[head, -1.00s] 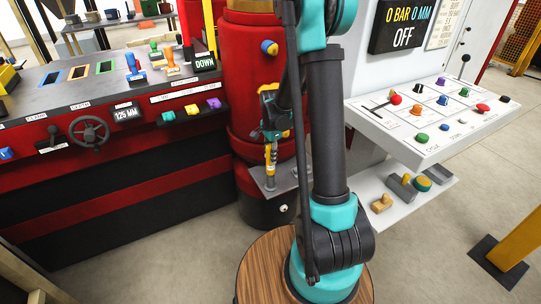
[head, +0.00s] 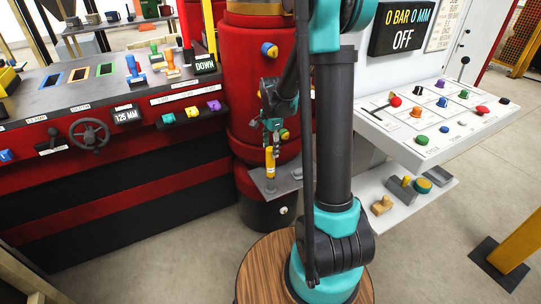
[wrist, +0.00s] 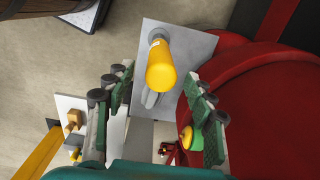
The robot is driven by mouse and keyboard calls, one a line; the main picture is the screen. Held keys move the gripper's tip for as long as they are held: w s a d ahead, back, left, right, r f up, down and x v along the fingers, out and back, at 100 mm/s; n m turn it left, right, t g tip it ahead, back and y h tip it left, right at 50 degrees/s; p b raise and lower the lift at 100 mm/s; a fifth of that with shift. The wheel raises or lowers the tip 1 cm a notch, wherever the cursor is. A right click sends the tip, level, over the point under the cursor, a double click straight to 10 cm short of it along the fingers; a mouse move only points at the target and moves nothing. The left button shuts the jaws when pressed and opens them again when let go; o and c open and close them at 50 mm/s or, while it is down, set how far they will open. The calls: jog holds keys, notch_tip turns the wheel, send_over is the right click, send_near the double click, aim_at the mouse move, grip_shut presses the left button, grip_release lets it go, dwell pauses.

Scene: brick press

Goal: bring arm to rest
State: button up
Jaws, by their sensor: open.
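My gripper (head: 271,139) is open and empty, in front of the red press column (head: 262,93). In the wrist view its two dark green fingers (wrist: 155,90) stand wide apart. A yellow-handled cylinder (head: 270,162) stands upright on a small grey plate (head: 287,183) at the column, below the fingers. In the wrist view the yellow cylinder (wrist: 167,66) shows beyond the gap between the fingertips, apart from both. My arm rises in front of the column and hides part of it.
A white panel (head: 434,145) with coloured knobs stands at the right, with a lower white shelf (head: 436,190) of wooden-handled and other pieces. A red console (head: 110,150) with a handwheel and stamps stands at the left. The floor between is clear.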

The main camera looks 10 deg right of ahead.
notch_tip(320, 180, up, 6)
jog(key=shift+s+d+r, duration=0.1)
jog(key=shift+s+r, duration=0.05)
jog(key=shift+r, duration=0.1)
jog(key=s+d+f+n+t, duration=0.2)
jog(key=s+n, duration=0.5)
jog(key=s, duration=0.4)
jog(key=s+d+f+n+t, duration=0.2)
jog(key=s+n, duration=0.5)
jog(key=s, duration=0.3)
jog(key=shift+s+f, duration=0.15)
jog(key=shift+s, duration=0.2)
